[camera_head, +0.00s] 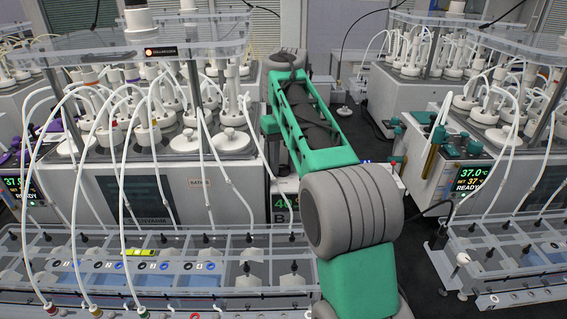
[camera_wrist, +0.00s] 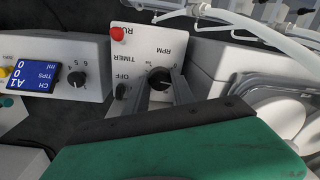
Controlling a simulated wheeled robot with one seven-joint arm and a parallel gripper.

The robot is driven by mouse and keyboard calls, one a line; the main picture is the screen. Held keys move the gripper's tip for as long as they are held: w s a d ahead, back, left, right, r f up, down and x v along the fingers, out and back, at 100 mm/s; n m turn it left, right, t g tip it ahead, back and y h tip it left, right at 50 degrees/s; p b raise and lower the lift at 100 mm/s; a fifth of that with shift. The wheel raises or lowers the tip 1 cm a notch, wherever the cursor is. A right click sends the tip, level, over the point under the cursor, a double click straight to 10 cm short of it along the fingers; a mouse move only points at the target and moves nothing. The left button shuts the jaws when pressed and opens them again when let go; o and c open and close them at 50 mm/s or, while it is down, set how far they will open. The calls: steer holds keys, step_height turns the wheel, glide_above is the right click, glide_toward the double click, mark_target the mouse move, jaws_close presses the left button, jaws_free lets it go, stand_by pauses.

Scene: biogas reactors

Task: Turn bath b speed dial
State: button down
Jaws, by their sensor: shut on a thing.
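The speed dial (camera_wrist: 158,79) is a round black knob on a white panel marked RPM, seen in the wrist view with scale marks around it. My gripper (camera_wrist: 161,90) has its two dark fingers on either side of this knob and is shut on it. The lower part of the knob is partly hidden between the fingers. There my fingers and the dial are hidden behind the arm.
A box with a blue display (camera_wrist: 33,76) stands left. In the head view, tubed racks (camera_head: 150,265) fill the front; another bath (camera_head: 460,175) stands right.

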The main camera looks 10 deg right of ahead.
mark_target(285, 167)
steer(key=m, duration=0.3)
steer(key=c, duration=1.1)
jaws_free()
steer(key=shift+o, duration=0.2)
steer(key=r+p, duration=0.1)
steer(key=r, duration=0.1)
steer(key=r+p, duration=0.2)
steer(key=r, duration=0.1)
steer(key=r+p, duration=0.1)
steer(key=r, duration=0.2)
steer(key=shift+d+p, duration=0.25)
steer(key=shift+p, duration=0.1)
steer(key=shift+f, duration=0.1)
